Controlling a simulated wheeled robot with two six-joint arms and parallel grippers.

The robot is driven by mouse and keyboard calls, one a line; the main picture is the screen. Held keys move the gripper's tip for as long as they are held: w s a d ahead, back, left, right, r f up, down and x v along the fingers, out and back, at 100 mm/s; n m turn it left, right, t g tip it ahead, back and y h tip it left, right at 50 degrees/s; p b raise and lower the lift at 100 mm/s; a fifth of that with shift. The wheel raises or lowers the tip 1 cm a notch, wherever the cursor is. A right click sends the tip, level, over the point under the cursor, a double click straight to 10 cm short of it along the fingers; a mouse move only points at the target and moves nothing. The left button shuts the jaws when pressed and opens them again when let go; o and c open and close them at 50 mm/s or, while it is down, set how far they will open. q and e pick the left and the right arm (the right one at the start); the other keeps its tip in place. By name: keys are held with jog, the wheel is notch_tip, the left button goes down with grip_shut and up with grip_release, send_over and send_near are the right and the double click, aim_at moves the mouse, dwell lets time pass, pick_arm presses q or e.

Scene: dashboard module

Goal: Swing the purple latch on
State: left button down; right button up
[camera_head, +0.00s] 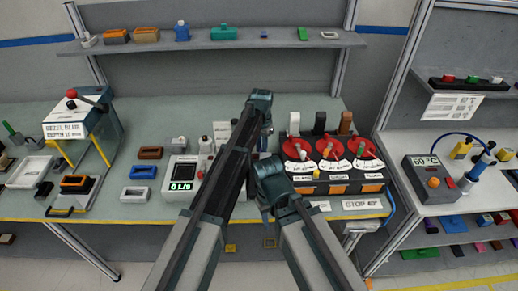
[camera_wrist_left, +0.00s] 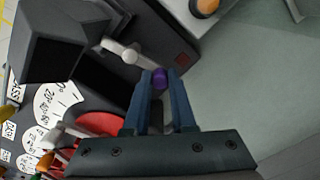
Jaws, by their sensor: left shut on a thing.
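In the left wrist view a small purple piece (camera_wrist_left: 160,78), seemingly the latch, shows between the fingertips of my left gripper (camera_wrist_left: 160,88). The fingers are shut on it, beside a dark housing (camera_wrist_left: 140,72) with a white lever (camera_wrist_left: 125,50) and a small red square. How far the latch is turned cannot be told. In the head view my left gripper (camera_head: 267,128) is at the back of the bench, left of the red dials, and the latch is hidden there. My right gripper (camera_head: 265,214) hangs near the bench's front edge; its fingers are not clear.
A panel with three red dials (camera_head: 330,148) and several upright levers stands to the right. A meter reading 0 L/s (camera_head: 181,175) stands left of my arms. A lever press (camera_head: 80,120), white trays and small frames fill the left bench. A shelf (camera_head: 215,44) runs above.

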pick_arm(q)
jog(key=shift+d+m, duration=0.4)
jog(key=shift+m, duration=0.7)
jog(key=c, duration=0.7)
grip_release()
jog(key=shift+c, duration=0.2)
notch_tip(320, 180, up, 14)
jog(key=p, duration=1.4)
jog(key=shift+f, duration=0.15)
